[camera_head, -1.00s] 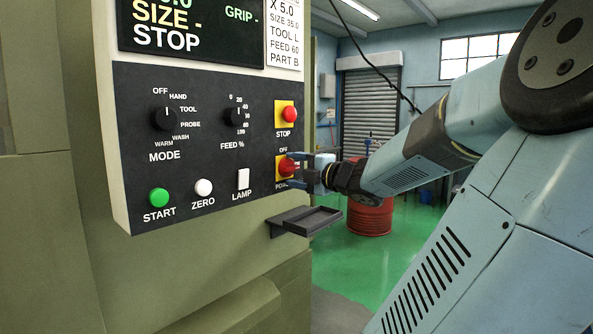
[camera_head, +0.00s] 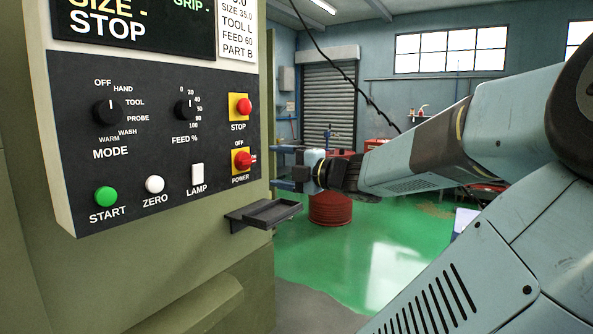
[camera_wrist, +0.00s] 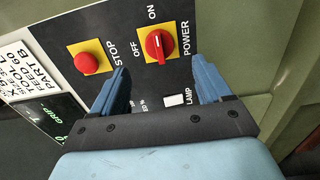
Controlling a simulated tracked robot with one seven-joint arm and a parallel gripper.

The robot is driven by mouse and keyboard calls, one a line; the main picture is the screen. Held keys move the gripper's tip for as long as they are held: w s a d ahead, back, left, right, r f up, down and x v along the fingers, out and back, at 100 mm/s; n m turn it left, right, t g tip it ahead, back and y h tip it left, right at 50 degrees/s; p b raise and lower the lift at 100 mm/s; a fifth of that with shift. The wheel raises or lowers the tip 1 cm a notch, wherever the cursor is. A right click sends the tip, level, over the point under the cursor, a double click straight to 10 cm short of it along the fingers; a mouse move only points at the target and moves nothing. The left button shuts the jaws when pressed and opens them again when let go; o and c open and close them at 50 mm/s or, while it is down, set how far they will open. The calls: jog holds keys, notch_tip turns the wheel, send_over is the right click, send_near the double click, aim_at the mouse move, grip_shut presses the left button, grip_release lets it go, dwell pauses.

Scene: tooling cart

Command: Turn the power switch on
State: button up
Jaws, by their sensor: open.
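The power switch (camera_head: 242,160) is a red rotary knob on a yellow plate at the lower right of the dark control panel, with OFF above it and POWER below. In the wrist view, the switch (camera_wrist: 159,45) shows its raised grip and pale pointer line toward the ON label. My gripper (camera_head: 275,168) is just right of the panel, apart from the switch, with its blue fingers spread and nothing between them. In the wrist view my gripper (camera_wrist: 160,70) has one finger on each side of the view below the switch.
A red STOP button (camera_head: 244,106) sits just above the switch. The LAMP switch (camera_head: 197,173), ZERO button (camera_head: 154,184) and green START button (camera_head: 105,196) line the panel's bottom. A small dark tray (camera_head: 264,214) juts out below. A red drum (camera_head: 330,207) stands behind my gripper.

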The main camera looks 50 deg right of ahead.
jog(key=s, duration=0.4)
jog(key=shift+s+d, duration=0.15)
jog(key=shift+s, duration=0.15)
dwell(0.4)
jog(key=m+h, duration=0.5)
jog(key=m, duration=0.3)
send_near(249, 159)
notch_tip(249, 159, up, 4)
jog(key=w+d, duration=0.2)
jog(key=w+a+f+m+g+h, duration=0.2)
jog(key=w+a+m+g, duration=0.1)
jog(key=a+m, duration=0.15)
jog(key=s+a+f+m+g+y, duration=0.2)
jog(key=a+f+g, duration=0.1)
jog(key=a, duration=0.5)
jog(key=s+a+f+m+g+y, duration=0.2)
jog(key=a+f, duration=0.4)
jog(key=a, duration=0.3)
jog(key=s+a+f+m+g+y, duration=0.1)
jog(key=a+f+g, duration=0.3)
jog(key=a, duration=0.5)
jog(key=shift+s+f+m+y, duration=0.35)
jog(key=shift+s+m, duration=0.3)
jog(key=shift+s, duration=0.25)
